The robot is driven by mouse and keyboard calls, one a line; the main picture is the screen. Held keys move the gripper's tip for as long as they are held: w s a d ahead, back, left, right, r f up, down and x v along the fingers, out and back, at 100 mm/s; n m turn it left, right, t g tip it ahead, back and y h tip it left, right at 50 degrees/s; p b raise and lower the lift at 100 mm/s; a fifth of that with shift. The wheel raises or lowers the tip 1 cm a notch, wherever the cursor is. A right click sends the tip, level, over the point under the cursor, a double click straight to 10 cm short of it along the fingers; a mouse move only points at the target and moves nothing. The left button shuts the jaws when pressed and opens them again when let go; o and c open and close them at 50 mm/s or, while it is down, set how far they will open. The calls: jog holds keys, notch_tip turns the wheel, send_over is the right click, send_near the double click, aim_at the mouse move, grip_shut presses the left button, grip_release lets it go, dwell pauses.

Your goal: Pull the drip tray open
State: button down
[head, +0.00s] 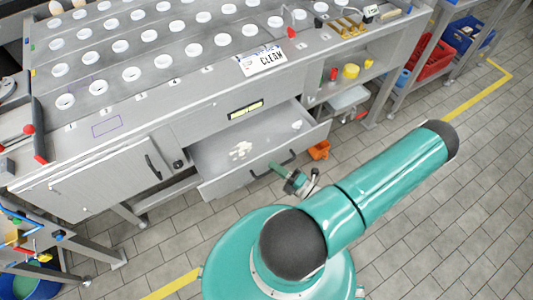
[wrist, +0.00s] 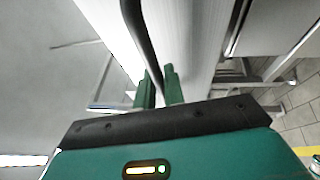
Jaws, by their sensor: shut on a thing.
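The drip tray (head: 226,184) is a grey drawer under the machine's counter in the head view. It stands pulled out, with its inside showing and whitish patches on its floor. Its black bar handle (head: 291,158) is on the front panel. My gripper (head: 274,166) is at the middle of this handle. In the wrist view, the two green fingers of my gripper (wrist: 159,82) sit on either side of the black handle (wrist: 139,30), shut on it. My arm hides part of the floor in front of the tray.
A cabinet door (head: 105,180) with a black handle is left of the tray. An orange object (head: 319,150) lies on the floor close to the tray's right corner. A shelf with a yellow item (head: 351,71) is at the right. Tiled floor (head: 440,220) is clear at the right.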

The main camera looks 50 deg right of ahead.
jog(key=shift+s+a, duration=0.2)
jog(key=shift+s, duration=0.55)
jog(key=shift+s+a, duration=0.2)
jog(key=shift+s, duration=0.5)
jog(key=shift+s+a, duration=0.2)
jog(key=shift+s, duration=0.55)
jog(key=c, duration=1.8)
grip_release()
jog(key=shift+s, duration=0.1)
jog(key=v, duration=1.3)
jog(key=shift+s+f, duration=0.15)
jog(key=shift+s, duration=0.15)
